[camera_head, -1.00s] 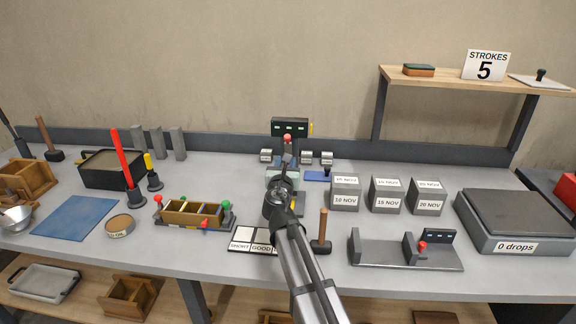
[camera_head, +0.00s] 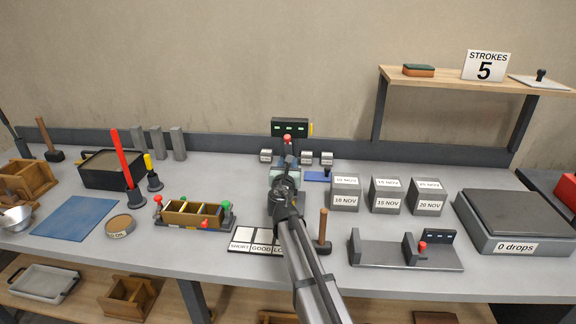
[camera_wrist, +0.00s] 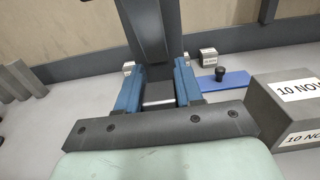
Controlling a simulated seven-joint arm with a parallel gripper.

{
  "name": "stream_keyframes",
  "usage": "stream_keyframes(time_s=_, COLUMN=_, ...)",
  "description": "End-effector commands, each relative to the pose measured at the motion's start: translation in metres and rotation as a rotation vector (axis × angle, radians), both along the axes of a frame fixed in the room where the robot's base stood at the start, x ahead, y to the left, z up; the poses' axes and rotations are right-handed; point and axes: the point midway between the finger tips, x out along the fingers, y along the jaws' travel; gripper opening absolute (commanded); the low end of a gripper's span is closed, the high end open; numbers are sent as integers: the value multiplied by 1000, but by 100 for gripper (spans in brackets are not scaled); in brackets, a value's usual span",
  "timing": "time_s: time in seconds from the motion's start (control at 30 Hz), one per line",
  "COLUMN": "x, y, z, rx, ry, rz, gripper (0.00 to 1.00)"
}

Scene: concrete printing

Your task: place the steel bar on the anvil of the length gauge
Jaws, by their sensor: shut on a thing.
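The length gauge appears to be the dark stand at the back middle in the head view, with a display (camera_head: 290,128) showing small green lamps and a red knob (camera_head: 287,138) below it. My gripper (camera_wrist: 158,93) is at this stand, mostly hidden behind my arm in the head view. In the wrist view its blue fingers are closed around a grey metal block, seemingly the steel bar (camera_wrist: 158,95). The gauge's dark upright (camera_wrist: 148,30) rises just beyond the fingers. The anvil is hidden, so I cannot tell whether the bar touches it.
A blue pad (camera_head: 317,176) and concrete cubes (camera_head: 345,193) stand right of the gripper. Small labelled blocks (camera_head: 327,158) flank the gauge.

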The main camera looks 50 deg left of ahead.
Motion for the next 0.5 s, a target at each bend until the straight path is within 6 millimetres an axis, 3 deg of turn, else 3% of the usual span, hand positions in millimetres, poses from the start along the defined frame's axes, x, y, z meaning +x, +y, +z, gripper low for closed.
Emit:
stream_keyframes(time_s=0.2, x=0, y=0, z=-2, rx=0, ry=0, rz=0, gripper=0)
stream_keyframes(time_s=0.23, x=0, y=0, z=-3, rx=1, ry=1, rz=0, gripper=38)
stream_keyframes(time_s=0.5, x=0, y=0, z=-2, rx=1, ry=1, rz=0, gripper=61)
